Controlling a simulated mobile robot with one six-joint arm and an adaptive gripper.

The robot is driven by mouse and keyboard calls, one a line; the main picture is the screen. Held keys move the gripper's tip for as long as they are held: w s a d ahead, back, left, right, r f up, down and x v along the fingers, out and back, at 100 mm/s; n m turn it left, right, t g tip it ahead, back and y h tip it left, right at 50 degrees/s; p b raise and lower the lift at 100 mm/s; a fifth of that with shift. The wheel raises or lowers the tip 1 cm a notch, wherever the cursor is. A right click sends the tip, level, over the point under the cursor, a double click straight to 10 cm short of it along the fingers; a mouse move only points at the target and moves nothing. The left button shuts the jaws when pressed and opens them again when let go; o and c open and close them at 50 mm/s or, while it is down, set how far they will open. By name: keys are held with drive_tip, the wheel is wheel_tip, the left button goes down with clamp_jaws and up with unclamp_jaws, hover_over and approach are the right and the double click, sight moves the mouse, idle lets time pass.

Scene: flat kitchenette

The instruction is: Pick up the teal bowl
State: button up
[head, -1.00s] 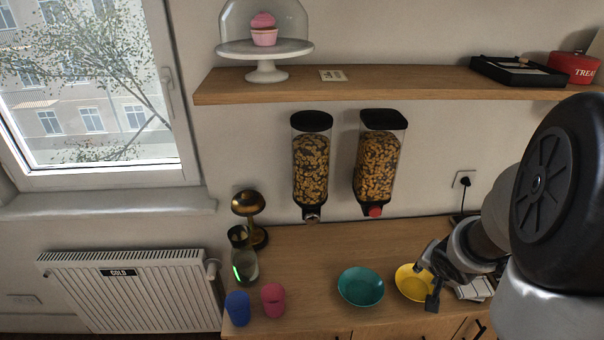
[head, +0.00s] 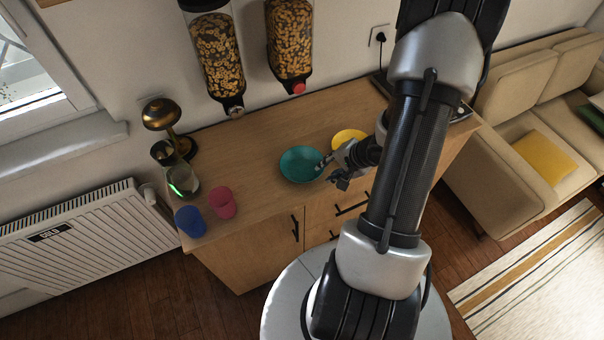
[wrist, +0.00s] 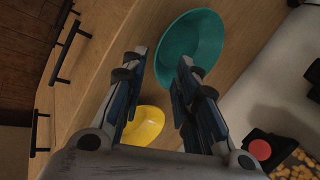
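The teal bowl (head: 297,163) stands upright and empty on the wooden counter near its front edge. My gripper (head: 333,172) is at the bowl's right side, with its fingertips close to the rim. In the wrist view the teal bowl (wrist: 193,40) lies just beyond the fingertips, and its near rim shows beside them. My gripper (wrist: 161,62) is open and nothing is held. I cannot tell whether a fingertip touches the rim.
A yellow bowl (head: 349,137) stands just behind my gripper, to the right of the teal bowl. A pink cup (head: 222,203), a blue cup (head: 190,221), a glass carafe (head: 180,172) and a brass lamp (head: 164,118) stand at left. Cereal dispensers (head: 217,55) hang above.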

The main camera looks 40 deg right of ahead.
sight(318, 174)
drive_tip(key=b+x, duration=0.1)
drive_tip(key=x, duration=0.1)
drive_tip(key=shift+w+f, duration=0.15)
drive_tip(key=shift+f, duration=0.1)
drive_tip(key=b+x, duration=0.3)
drive_tip(key=x, duration=0.1)
drive_tip(key=shift+a+f+b, duration=0.15)
drive_tip(key=shift+f+b, duration=0.1)
drive_tip(key=shift+b, duration=0.05)
drive_tip(key=shift+w+f, duration=0.25)
drive_tip(key=shift+r, duration=0.1)
drive_tip(key=shift+c, duration=0.3)
clamp_jaws()
